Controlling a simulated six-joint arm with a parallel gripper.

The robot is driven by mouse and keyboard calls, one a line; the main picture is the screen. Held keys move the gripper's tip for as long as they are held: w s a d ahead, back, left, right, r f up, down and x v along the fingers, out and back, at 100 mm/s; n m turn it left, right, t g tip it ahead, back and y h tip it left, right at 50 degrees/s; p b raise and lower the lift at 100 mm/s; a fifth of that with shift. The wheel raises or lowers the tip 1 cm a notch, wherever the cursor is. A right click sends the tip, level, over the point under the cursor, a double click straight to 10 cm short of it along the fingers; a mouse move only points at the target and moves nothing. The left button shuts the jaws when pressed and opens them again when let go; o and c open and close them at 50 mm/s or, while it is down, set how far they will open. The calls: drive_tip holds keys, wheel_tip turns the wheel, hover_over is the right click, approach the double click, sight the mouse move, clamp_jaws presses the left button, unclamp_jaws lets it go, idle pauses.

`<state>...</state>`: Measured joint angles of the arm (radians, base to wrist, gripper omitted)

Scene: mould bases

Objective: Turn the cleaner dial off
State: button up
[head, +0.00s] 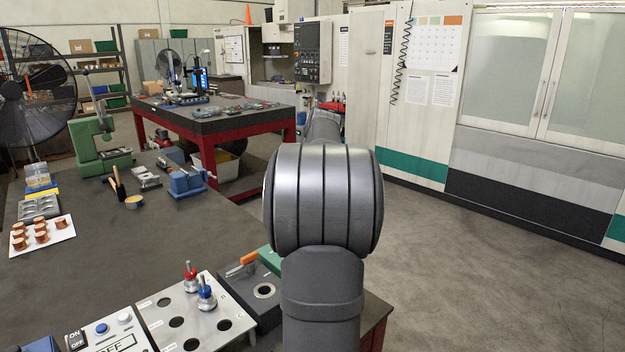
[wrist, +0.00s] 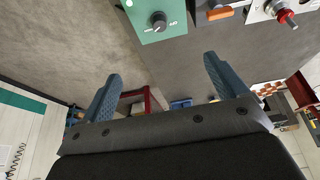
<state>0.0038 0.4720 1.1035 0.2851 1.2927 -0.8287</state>
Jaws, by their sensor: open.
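A black round dial (wrist: 158,21) sits on the face of a green box (wrist: 177,14) at the top of the wrist view. Small marks surround the dial, too small to read, so I cannot tell its setting. My gripper (wrist: 162,67) is open and empty, with its two blue fingers spread apart below the dial in that view and not touching it. In the head view only an edge of the green box (head: 269,258) shows beside my arm. My arm hides the dial and my gripper there.
Left of the green box stands a dark box with an orange handle (head: 248,258). Beside it is a white panel (head: 160,312) with holes and red and blue-topped pieces, then an ON/OFF box (head: 103,338). A white tray of copper pieces (head: 60,235) lies farther left.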

drive_tip(key=shift+s+a+f+m, duration=0.1)
drive_tip(key=shift+s+a+m, duration=0.05)
drive_tip(key=shift+a+m, duration=0.3)
drive_tip(key=c, duration=0.7)
drive_tip(key=a+m, duration=0.1)
drive_tip(key=a+m+h, duration=0.1)
drive_tip(key=m, duration=0.1)
drive_tip(key=s+a+f+m+h, duration=0.1)
drive_tip(key=m, duration=0.1)
drive_tip(key=shift+a+m+t, duration=0.15)
drive_tip(key=shift+m+t, duration=0.1)
drive_tip(key=shift+t, duration=0.05)
drive_tip(key=shift+c, duration=0.3)
drive_tip(key=w+f+m, duration=0.1)
drive_tip(key=w+f, duration=0.1)
drive_tip(key=f, duration=0.3)
drive_tip(key=w+f+m+h, duration=0.1)
drive_tip(key=w+f, duration=0.1)
drive_tip(key=f, duration=0.3)
drive_tip(key=w+a+f+m, duration=0.1)
drive_tip(key=w+f+m, duration=0.1)
drive_tip(key=f, duration=0.4)
drive_tip(key=shift+a+t+h, duration=0.1)
drive_tip(key=shift+t+h, duration=0.3)
drive_tip(key=c, duration=1)
